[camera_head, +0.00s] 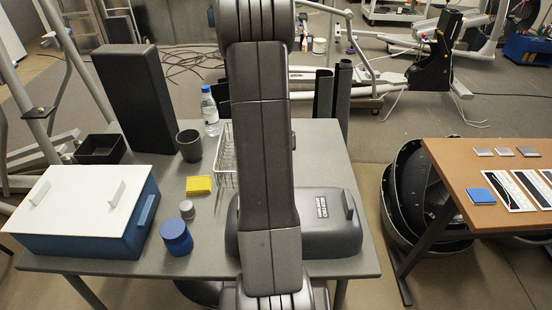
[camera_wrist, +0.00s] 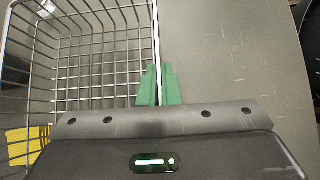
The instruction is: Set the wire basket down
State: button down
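The wire basket (camera_head: 225,160) is at the middle of the grey table (camera_head: 325,150) in the head view, largely hidden behind my arm. In the wrist view the basket (camera_wrist: 85,60) fills the left side, with its wire wall running up the middle. The green fingertips of my gripper (camera_wrist: 158,88) are close together on either side of that wall, shut on its rim. The gripper is hidden in the head view. I cannot tell whether the basket's base touches the table.
A yellow block (camera_head: 199,185), dark cup (camera_head: 189,146) and water bottle (camera_head: 209,112) stand left of the basket. A dark grey case (camera_head: 325,225) lies at the table's front. A blue box with white lid (camera_head: 80,215) is at left.

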jog(key=shift+f+b, duration=1.3)
jog(key=shift+f, duration=0.5)
jog(key=shift+f, duration=0.15)
jog(key=c, duration=2.1)
grip_release()
jog(key=shift+f, duration=0.1)
jog(key=o, duration=0.5)
jog(key=shift+c, duration=0.2)
